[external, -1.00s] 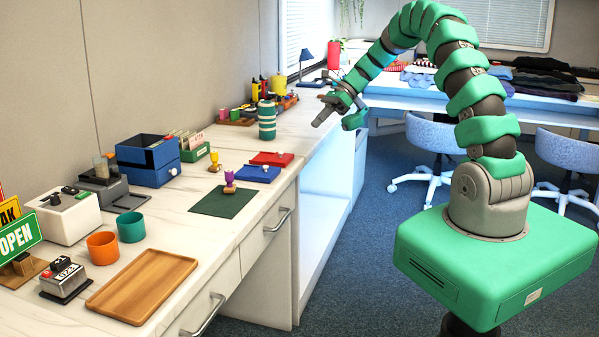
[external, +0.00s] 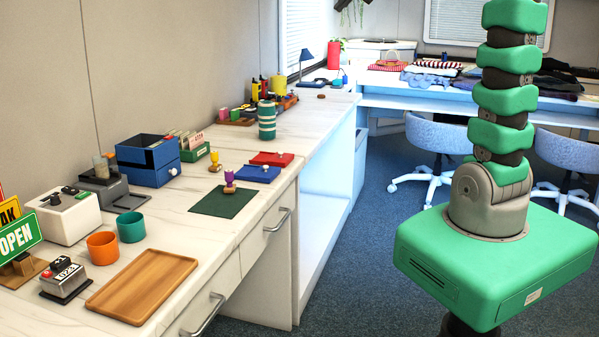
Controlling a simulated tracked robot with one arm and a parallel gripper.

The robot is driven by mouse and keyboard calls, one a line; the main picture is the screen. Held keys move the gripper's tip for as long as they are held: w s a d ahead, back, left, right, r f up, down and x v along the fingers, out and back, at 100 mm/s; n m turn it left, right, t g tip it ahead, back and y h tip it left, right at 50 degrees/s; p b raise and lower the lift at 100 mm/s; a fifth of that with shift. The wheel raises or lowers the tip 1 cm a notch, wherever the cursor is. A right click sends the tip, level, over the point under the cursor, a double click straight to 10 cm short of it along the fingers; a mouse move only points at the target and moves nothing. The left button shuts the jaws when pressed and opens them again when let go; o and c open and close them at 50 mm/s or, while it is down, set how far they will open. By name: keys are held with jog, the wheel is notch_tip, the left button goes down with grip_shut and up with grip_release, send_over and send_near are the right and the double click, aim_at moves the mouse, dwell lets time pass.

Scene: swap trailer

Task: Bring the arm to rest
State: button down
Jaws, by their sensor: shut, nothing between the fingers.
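My arm now stands nearly upright on its green base, its upper links running out of the top of the external view.
The white counter (external: 180,232) on the left holds a wooden tray (external: 145,283), orange (external: 103,245) and teal (external: 131,226) cups, a blue drawer box (external: 148,163) and stamps near coloured pads. Two chairs (external: 437,148) stand by the back table. The space above the counter is clear.

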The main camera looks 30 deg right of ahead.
jog(key=s+r+n+t+h, duration=0.1)
jog(key=s+r+n+t, duration=0.1)
jog(key=s+r, duration=0.2)
jog(key=s+d+r+n+t, duration=0.1)
jog(key=s+r, duration=0.3)
jog(key=r, duration=0.5)
jog(key=s+r+n+t+h, duration=0.1)
jog(key=s+r+n+t, duration=0.2)
jog(key=r, duration=0.4)
jog(key=shift+s+d+r+h, duration=0.3)
jog(key=shift+s+d+r, duration=0.05)
jog(key=shift+s, duration=0.1)
